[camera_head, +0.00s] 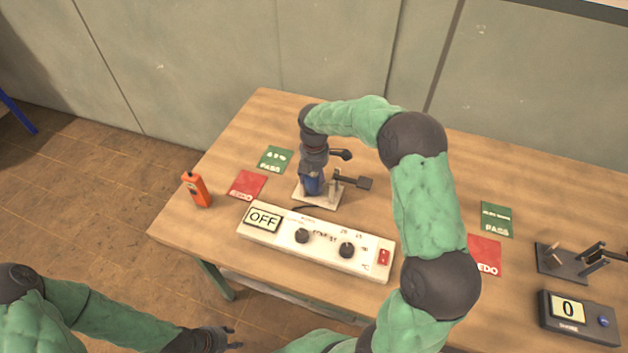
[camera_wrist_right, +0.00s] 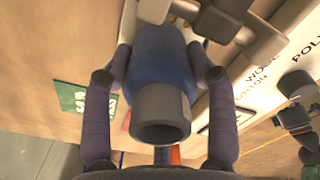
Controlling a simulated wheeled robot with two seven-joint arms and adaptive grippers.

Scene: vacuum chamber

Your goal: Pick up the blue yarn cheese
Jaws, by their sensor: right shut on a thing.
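The blue yarn cheese (camera_head: 312,184) stands upright at the white-based stand (camera_head: 318,199) in the head view. In the right wrist view it (camera_wrist_right: 162,58) is a blue body with a grey hollow tube end toward the camera. My right gripper (camera_head: 313,172) reaches it from above. Its two fingers (camera_wrist_right: 160,82) are shut on the cheese, one on each side. The fingers hide part of the cheese in the head view, and I cannot tell whether it touches the stand. My left gripper (camera_head: 236,338) is at the bottom edge, off the table, its fingertips apart and empty.
A white control box (camera_head: 318,240) with an OFF display, knobs and red switch lies in front of the stand. An orange device (camera_head: 197,189) stands at the left edge. Green (camera_head: 275,159) and red cards (camera_head: 247,185) lie nearby. A counter box (camera_head: 578,316) is at right.

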